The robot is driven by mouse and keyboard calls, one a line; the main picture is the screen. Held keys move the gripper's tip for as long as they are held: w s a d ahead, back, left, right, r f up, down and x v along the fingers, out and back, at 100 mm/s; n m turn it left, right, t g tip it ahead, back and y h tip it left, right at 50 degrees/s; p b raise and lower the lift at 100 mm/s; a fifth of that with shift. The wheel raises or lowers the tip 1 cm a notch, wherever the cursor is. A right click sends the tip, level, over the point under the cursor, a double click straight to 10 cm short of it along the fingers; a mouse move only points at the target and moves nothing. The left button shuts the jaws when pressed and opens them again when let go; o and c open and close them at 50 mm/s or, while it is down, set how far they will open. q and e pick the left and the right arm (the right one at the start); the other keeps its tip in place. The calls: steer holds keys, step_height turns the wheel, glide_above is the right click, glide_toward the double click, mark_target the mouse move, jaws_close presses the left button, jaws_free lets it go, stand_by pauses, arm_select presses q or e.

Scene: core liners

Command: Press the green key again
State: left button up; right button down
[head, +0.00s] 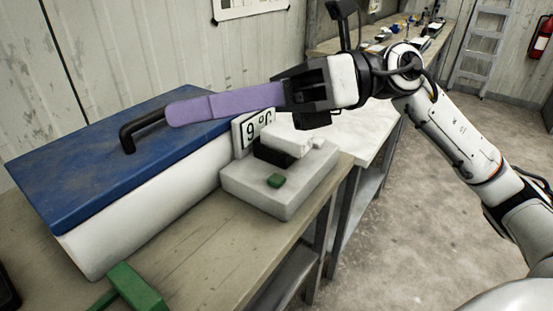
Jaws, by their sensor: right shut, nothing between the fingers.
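The green key (276,181) is a small dark green block on the front of a pale grey device (262,200) on the bench. My right gripper (173,113) comes in from the right, with its long purple fingers shut together and nothing between them. The fingers point left, above and behind the device, away from the green key. Their tips overlap the end of a black handle in the picture; I cannot tell if they touch it. A display panel (252,130) reading "9 °C" stands behind the device, partly hidden by my gripper.
A white box with a blue lid (80,165) and a black handle (128,137) stands left of the device. The bench front (215,268) is clear.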

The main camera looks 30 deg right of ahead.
step_height(320, 180, down, 8)
steer(key=w+d+r+n+t+h, duration=0.1)
steer(key=w+n+h, duration=0.1)
steer(key=h, duration=0.3)
steer(key=m+t+h+b, duration=0.2)
steer(key=t+h, duration=0.2)
steer(key=h, duration=0.7)
glide_above(281, 181)
step_height(281, 181, down, 5)
arm_select(q)
steer(key=shift+w+d+f, duration=0.2)
steer(key=shift+d+f, duration=0.05)
steer(key=shift+f, duration=0.3)
arm_select(e)
steer(key=shift+r, duration=0.2)
arm_select(q)
steer(key=shift+f, duration=0.1)
